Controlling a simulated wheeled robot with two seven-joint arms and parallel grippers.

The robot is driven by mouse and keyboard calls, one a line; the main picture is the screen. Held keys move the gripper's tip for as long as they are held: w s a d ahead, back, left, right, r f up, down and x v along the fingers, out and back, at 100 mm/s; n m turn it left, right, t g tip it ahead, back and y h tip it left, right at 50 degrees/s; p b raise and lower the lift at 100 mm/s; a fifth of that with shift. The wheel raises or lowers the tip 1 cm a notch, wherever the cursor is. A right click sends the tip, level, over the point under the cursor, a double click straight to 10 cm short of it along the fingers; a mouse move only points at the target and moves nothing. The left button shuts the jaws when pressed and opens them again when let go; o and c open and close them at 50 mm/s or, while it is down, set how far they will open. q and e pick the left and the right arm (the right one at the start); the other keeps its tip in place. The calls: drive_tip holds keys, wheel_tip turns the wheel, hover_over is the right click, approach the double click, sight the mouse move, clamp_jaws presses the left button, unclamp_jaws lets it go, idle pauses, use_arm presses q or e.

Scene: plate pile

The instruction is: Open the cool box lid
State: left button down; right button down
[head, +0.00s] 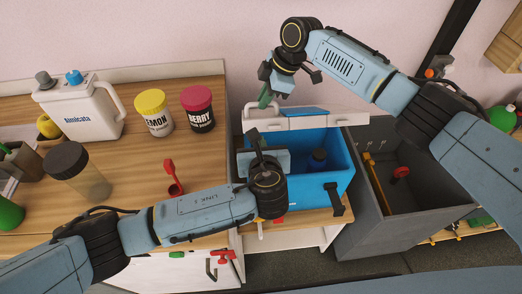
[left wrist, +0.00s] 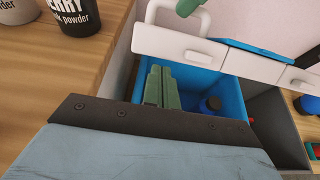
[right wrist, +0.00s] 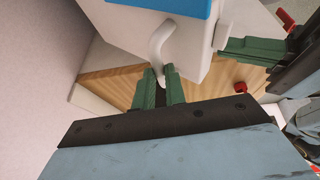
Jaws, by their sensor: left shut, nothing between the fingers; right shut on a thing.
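The blue cool box (head: 334,178) stands open at the front of the wooden worktop, and a dark blue container (head: 318,157) shows inside. My right gripper (head: 265,98) is at the lid's left end, shut on the white lid handle (right wrist: 158,48). In the right wrist view, the handle runs between the green fingers (right wrist: 159,90). My left gripper (head: 259,147) is over the left part of the box, hiding some of it. In the left wrist view its green fingers (left wrist: 162,88) are shut and empty.
A white jug (head: 80,108), a yellow-lidded tub (head: 154,113), a red-lidded tub (head: 198,109) and a red scoop (head: 172,178) stand or lie on the worktop (head: 130,160). A grey bin (head: 400,230) with tools is right of the cool box.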

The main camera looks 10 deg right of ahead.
drive_tip(key=shift+d+f, duration=0.25)
drive_tip(key=shift+f, duration=0.15)
use_arm(q)
drive_tip(key=shift+w+r, duration=0.45)
drive_tip(key=shift+r, duration=0.2)
use_arm(e)
drive_tip(key=c, duration=1.5)
unclamp_jaws()
drive_tip(key=shift+w+a, duration=0.15)
drive_tip(key=shift+a, duration=0.05)
use_arm(q)
drive_tip(key=shift+w+a+f, duration=0.1)
drive_tip(key=shift+w+a, duration=0.05)
use_arm(e)
drive_tip(key=shift+o, duration=0.2)
drive_tip(key=shift+r, duration=0.2)
